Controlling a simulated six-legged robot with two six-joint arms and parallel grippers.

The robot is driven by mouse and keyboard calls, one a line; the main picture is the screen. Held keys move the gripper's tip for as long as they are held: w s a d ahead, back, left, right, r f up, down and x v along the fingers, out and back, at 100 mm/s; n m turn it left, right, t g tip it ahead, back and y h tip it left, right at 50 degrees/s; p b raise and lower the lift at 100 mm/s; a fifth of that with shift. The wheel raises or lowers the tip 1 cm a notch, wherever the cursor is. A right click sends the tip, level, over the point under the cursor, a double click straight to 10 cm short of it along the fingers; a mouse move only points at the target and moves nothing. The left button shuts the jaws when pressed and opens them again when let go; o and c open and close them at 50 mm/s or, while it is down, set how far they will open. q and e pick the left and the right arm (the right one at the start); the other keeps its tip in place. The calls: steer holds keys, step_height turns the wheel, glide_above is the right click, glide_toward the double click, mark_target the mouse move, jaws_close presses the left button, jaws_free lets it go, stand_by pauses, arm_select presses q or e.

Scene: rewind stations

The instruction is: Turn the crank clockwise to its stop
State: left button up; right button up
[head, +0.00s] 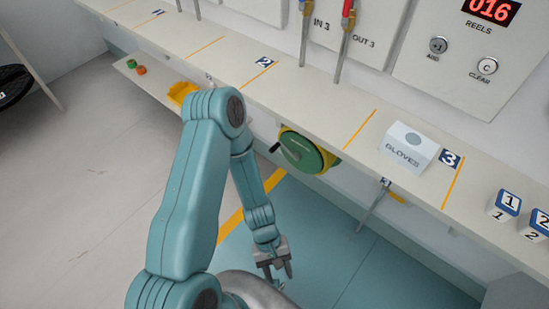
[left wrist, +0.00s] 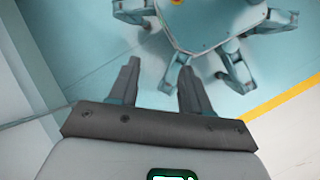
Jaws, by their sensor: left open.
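The crank is a green round disc (head: 303,153) in a yellow housing (head: 326,157) on the front of the bench, below its top edge. Its dark handle (head: 275,147) sticks out at the disc's left side. My left gripper (head: 280,271) hangs low over the blue floor, below the crank and well apart from it. Its jaws are open and empty; the two fingers also show apart in the left wrist view (left wrist: 160,72), pointing toward the floor and my own legs. The crank is not in the left wrist view. My right gripper is not in view.
The bench (head: 345,118) runs across the view, with a gloves box (head: 408,147) above right of the crank. Numbered blocks (head: 507,204) stand at the right. Below the bench front, the blue floor (head: 330,245) is free.

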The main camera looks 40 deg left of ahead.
arm_select(q)
step_height(320, 180, down, 4)
steer(key=w+n+t+h+b, duration=0.1)
steer(key=w+n+h+b, duration=0.2)
steer(key=n, duration=0.2)
steer(key=n+t+y+b, duration=0.9)
steer(key=n+t, duration=1.1)
glide_toward(270, 152)
steer(key=w+b, duration=0.3)
steer(key=w, duration=0.6)
steer(key=shift+w+r, duration=0.15)
steer(key=shift+w, duration=0.2)
steer(key=shift+w+r, duration=0.1)
steer(key=shift+w, duration=0.25)
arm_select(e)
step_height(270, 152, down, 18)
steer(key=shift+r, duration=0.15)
